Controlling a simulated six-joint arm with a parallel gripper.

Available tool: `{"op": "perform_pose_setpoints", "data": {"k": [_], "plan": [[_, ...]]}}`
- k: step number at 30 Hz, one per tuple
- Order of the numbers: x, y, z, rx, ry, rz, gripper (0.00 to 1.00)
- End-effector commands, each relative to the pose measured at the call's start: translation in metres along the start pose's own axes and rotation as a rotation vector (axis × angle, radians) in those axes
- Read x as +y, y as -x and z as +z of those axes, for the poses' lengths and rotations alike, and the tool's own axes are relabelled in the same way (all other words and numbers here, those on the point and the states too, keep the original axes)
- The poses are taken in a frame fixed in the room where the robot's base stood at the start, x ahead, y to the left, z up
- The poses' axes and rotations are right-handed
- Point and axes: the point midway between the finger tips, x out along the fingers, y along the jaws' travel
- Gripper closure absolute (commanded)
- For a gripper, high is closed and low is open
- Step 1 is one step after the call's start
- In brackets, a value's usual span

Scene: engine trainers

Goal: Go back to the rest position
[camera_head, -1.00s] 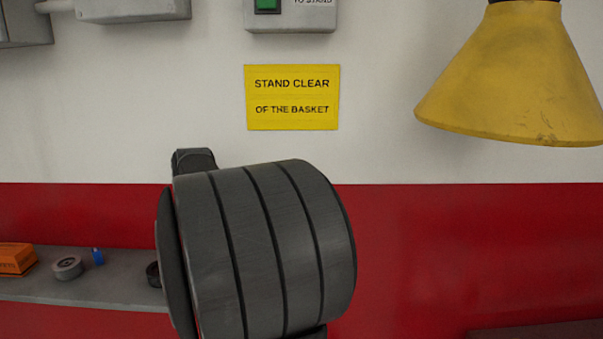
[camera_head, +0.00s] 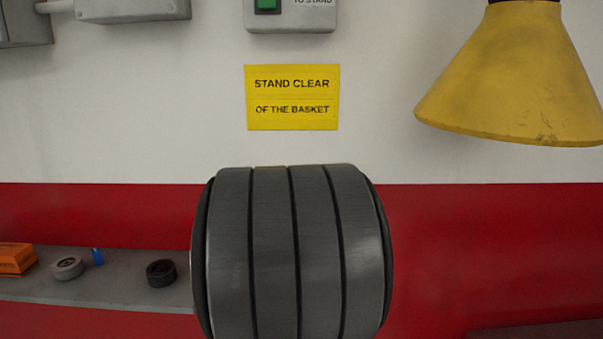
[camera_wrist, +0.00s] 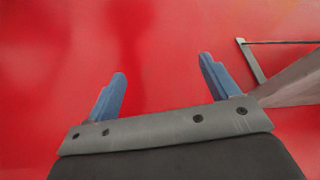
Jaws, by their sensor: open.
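My gripper (camera_wrist: 162,92) shows in the wrist view with its two blue fingers apart and nothing between them. A plain red surface lies beyond the fingertips. In the head view a thick grey ribbed cylinder, a part of my own arm, stands at the bottom centre. The gripper's fingers do not show in the head view.
A grey shelf (camera_head: 110,291) at left holds an orange box (camera_head: 16,258), a grey ring (camera_head: 68,267), a small blue item (camera_head: 97,257) and a dark ring (camera_head: 161,272). A yellow lamp shade (camera_head: 515,80) hangs at upper right. A yellow sign (camera_head: 292,97) is on the wall.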

Motion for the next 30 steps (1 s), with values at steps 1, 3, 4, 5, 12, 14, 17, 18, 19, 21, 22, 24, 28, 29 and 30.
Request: {"op": "perform_pose_setpoints", "data": {"k": [1, 3, 4, 5, 12, 14, 17, 18, 19, 21, 22, 24, 28, 29, 30], "plan": [[0.008, -0.003, 0.007, -0.002, -0.014, 0.005, 0.20], [0.018, -0.006, 0.017, -0.002, -0.030, 0.012, 0.20], [0.023, -0.008, 0.021, -0.002, -0.036, 0.015, 0.20], [0.027, -0.009, 0.025, -0.002, -0.043, 0.017, 0.20], [0.058, -0.019, 0.058, -0.002, -0.093, 0.038, 0.20], [0.064, -0.021, 0.065, -0.001, -0.104, 0.043, 0.20], [0.072, -0.024, 0.076, -0.002, -0.117, 0.048, 0.20], [0.074, -0.024, 0.079, -0.002, -0.122, 0.050, 0.20], [0.076, -0.025, 0.081, -0.001, -0.125, 0.052, 0.20], [0.079, -0.025, 0.084, 0.000, -0.129, 0.054, 0.20], [0.080, -0.026, 0.086, 0.000, -0.130, 0.055, 0.20], [0.081, -0.026, 0.087, 0.000, -0.132, 0.055, 0.20], [0.081, -0.026, 0.088, 0.000, -0.133, 0.055, 0.20], [0.081, -0.026, 0.088, 0.000, -0.133, 0.055, 0.20], [0.081, -0.026, 0.088, 0.000, -0.133, 0.055, 0.20]]}}
